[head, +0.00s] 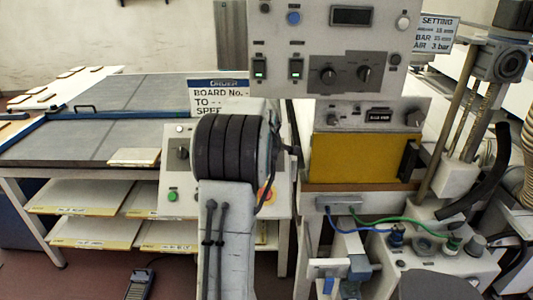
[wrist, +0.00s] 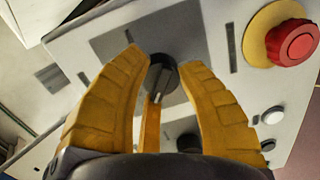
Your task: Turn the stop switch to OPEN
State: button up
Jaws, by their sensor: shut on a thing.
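In the wrist view, a black rotary knob with a light pointer line, which looks like the stop switch (wrist: 163,74), sits on a grey plate on a pale panel. My gripper (wrist: 162,64) has its yellow fingers on both sides of this knob and is shut on it. The pointer line runs at a slant in the picture. No OPEN mark can be read. In the head view, my arm covers much of the small sloped control box (head: 172,199), and the gripper is hidden behind it.
A red mushroom button (wrist: 292,43) on a yellow disc is right of the fingers. White button (wrist: 273,116) and second black knob (wrist: 189,142) are nearby. In the head view, a larger panel (head: 333,50) stands above right, and a flat work table (head: 75,140) is left.

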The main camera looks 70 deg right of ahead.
grip_shut()
jog(key=shift+w+f+m+b, duration=0.1)
jog(key=shift+f+m+b, duration=0.15)
jog(key=shift+m+b, duration=0.8)
jog(key=shift+r+m+b, duration=0.2)
jog(key=shift+m+b, duration=0.15)
jog(key=o, duration=0.7)
grip_release()
jog(key=shift+w, duration=0.2)
jog(key=o, duration=0.3)
jog(key=shift+s, duration=0.1)
jog(key=shift+o, duration=0.2)
jog(key=shift+r, duration=0.1)
jog(key=v, duration=1.2)
